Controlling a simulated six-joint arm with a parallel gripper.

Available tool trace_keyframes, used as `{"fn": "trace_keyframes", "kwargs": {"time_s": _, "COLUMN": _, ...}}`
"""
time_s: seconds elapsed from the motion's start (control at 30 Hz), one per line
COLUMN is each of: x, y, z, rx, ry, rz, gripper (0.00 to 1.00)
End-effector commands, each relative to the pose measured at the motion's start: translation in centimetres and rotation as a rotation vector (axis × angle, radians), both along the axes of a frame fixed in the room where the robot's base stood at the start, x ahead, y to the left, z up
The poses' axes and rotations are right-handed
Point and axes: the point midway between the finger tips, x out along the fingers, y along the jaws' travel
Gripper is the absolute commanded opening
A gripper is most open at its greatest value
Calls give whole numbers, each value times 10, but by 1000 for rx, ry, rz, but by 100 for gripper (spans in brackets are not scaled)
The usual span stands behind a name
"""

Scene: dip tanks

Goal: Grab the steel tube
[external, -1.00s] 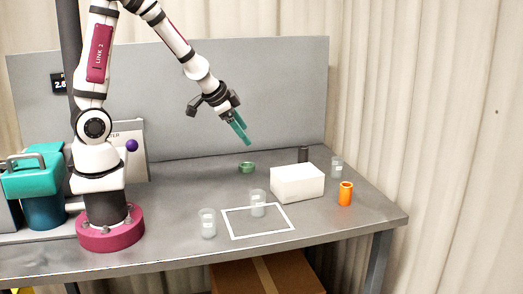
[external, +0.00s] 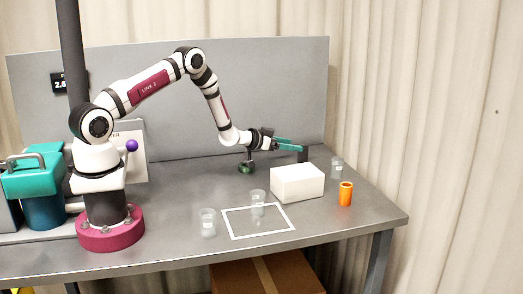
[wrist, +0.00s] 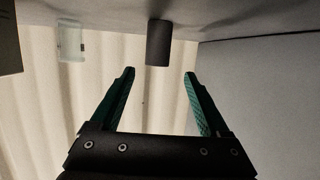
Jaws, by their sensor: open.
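The steel tube looks like the dark grey upright cylinder (external: 304,151) at the back of the bench, behind the white box. In the wrist view the tube (wrist: 158,42) hangs from the top of the inverted picture, just beyond the gap between the fingers. My gripper (external: 298,146) is low and nearly level, its green fingers pointing right toward the tube. In the wrist view my gripper (wrist: 160,72) is open and empty, with the tube roughly centred ahead of it. The external view does not show the exact distance.
A white box (external: 297,184) stands in front of the tube. A clear cup (external: 337,168) is to its right, also in the wrist view (wrist: 71,40).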

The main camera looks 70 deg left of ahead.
Motion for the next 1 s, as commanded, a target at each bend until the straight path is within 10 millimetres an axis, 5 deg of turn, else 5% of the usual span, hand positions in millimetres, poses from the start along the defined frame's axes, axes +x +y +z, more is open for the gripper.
{"fn": "trace_keyframes", "kwargs": {"time_s": 0.2, "x": 37, "y": 2, "z": -14, "rx": 1, "ry": -1, "rz": -1, "gripper": 79}}
{"fn": "trace_keyframes", "kwargs": {"time_s": 0.43, "x": 40, "y": 3, "z": -14, "rx": 0, "ry": 1, "rz": 0, "gripper": 79}}
{"fn": "trace_keyframes", "kwargs": {"time_s": 0.87, "x": 39, "y": 3, "z": -14, "rx": 0, "ry": 1, "rz": 0, "gripper": 4}}
{"fn": "trace_keyframes", "kwargs": {"time_s": 1.0, "x": 39, "y": 3, "z": -14, "rx": 0, "ry": 0, "rz": 0, "gripper": 0}}
